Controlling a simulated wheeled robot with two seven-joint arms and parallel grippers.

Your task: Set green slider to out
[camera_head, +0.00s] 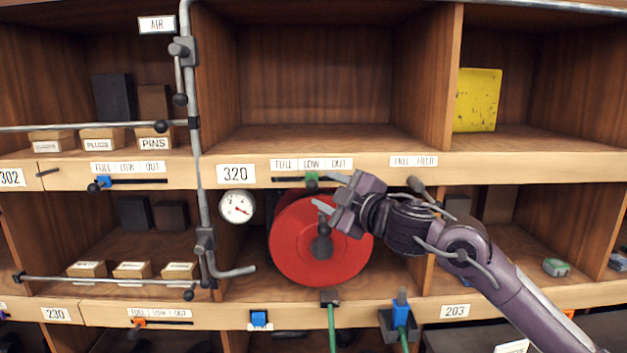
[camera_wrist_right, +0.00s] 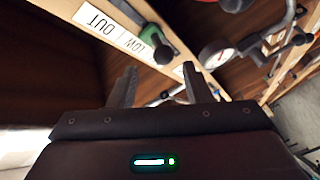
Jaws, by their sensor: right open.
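The green slider (camera_head: 312,180) sits on a dark rail under the FULL LOW OUT label (camera_head: 312,164) on the shelf edge by 320. It is under the word LOW. In the right wrist view the green slider (camera_wrist_right: 148,33) shows with a dark knob, beyond the fingertips and beside LOW. My right gripper (camera_head: 325,189) is open, just right of and slightly below the slider. Its fingers (camera_wrist_right: 160,72) are apart with nothing between them, and I see no contact with the slider. My left gripper is not in view.
A red reel (camera_head: 292,250) lies behind and below the right gripper. A gauge (camera_head: 237,206) and a grey pipe (camera_head: 198,120) stand to the left. A blue slider (camera_head: 104,182) and an orange slider (camera_head: 138,322) sit on other rails. The compartment above is empty.

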